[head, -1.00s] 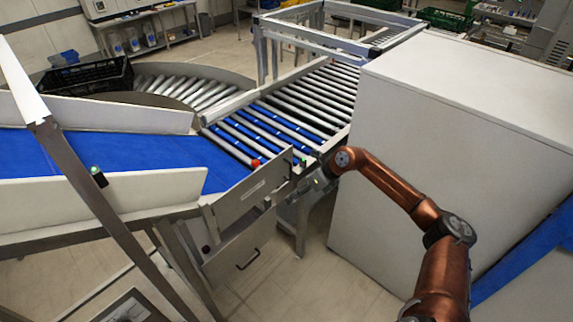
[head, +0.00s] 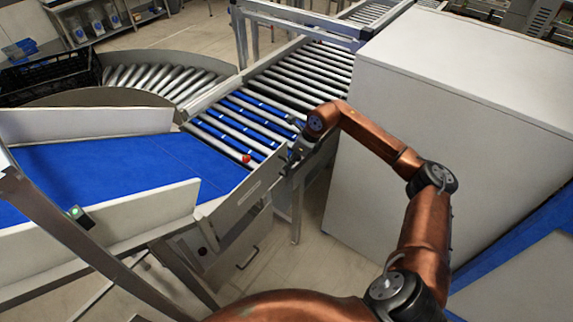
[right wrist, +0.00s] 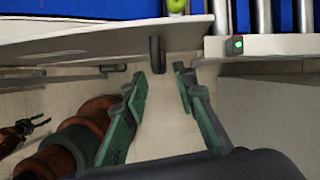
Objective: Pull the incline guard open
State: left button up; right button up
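The incline guard (head: 240,205) is a grey upright panel with a label, at the lower end of the blue incline belt in the head view. In the right wrist view the guard (right wrist: 95,42) crosses the upper left as a pale plate. A dark upright handle (right wrist: 157,54) stands at its edge. My right gripper (right wrist: 160,73) is open, with the handle just ahead between its green fingertips and a gap before it. In the head view my right gripper (head: 292,157) is small, by the guard's right end. A small dark claw shape at the wrist view's left may be my left gripper.
The blue belt (head: 110,165) meets a roller conveyor (head: 290,85) behind the guard. A large white cabinet (head: 450,130) stands close to the right of my right arm. Bare floor (head: 330,245) lies in front.

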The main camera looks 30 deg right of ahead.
aim_at(286, 175)
jog(key=x, duration=0.3)
jog(key=shift+w+a+r, duration=0.15)
jog(key=shift+w, duration=0.05)
jog(key=shift+w+f, duration=0.1)
jog(key=shift+f, duration=0.55)
grip_shut()
pick_arm(q)
jog(key=shift+w+r, duration=0.1)
jog(key=shift+r, duration=0.2)
jog(key=shift+w, duration=0.2)
